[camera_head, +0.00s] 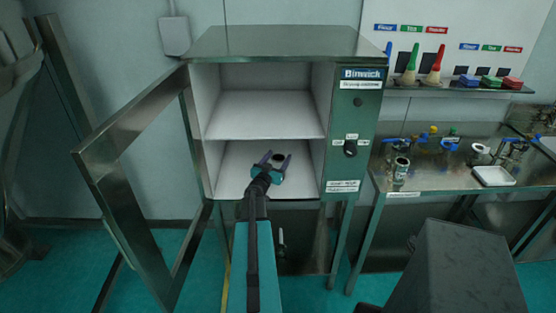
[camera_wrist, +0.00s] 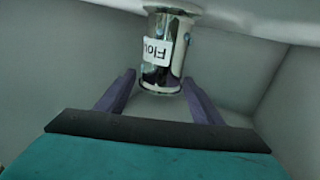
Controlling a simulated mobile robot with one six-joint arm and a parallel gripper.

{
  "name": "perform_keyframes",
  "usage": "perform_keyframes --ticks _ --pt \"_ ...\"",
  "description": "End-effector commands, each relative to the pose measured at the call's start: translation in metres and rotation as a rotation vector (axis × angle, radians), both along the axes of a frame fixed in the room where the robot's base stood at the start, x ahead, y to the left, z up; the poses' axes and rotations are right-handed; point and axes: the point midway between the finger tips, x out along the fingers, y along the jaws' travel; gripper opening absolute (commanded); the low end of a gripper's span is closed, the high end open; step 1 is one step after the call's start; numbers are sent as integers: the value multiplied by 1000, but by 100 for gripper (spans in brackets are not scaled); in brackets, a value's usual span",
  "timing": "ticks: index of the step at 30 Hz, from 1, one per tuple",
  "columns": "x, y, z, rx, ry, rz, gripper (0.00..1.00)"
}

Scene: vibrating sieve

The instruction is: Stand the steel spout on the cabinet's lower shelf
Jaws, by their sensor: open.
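The steel spout (camera_wrist: 165,45) is a shiny flanged cylinder with a white label, part of whose lettering shows and looks upside down in the wrist view. In the head view its round open end (camera_head: 279,160) shows between my fingers. My gripper (camera_head: 277,157) reaches into the lower compartment of the open cabinet (camera_head: 290,42), over the lower shelf (camera_head: 232,172). In the wrist view my gripper's purple fingers (camera_wrist: 158,80) are spread, one on each side of the spout's near end, with gaps visible. The spout's contact with the shelf is hidden.
The cabinet door (camera_head: 95,160) stands swung open at the left. The upper shelf (camera_head: 265,122) is empty, just above my gripper. A bench (camera_head: 430,182) at the right holds a labelled steel part (camera_head: 401,170), a white tray (camera_head: 493,176) and several fittings.

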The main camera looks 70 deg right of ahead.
Motion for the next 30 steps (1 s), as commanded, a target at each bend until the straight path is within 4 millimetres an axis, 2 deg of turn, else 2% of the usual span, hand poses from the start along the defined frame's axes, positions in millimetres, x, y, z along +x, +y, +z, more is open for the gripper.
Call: perform_keyframes --ticks 30 --pt "2 98 -1 1 0 2 61"
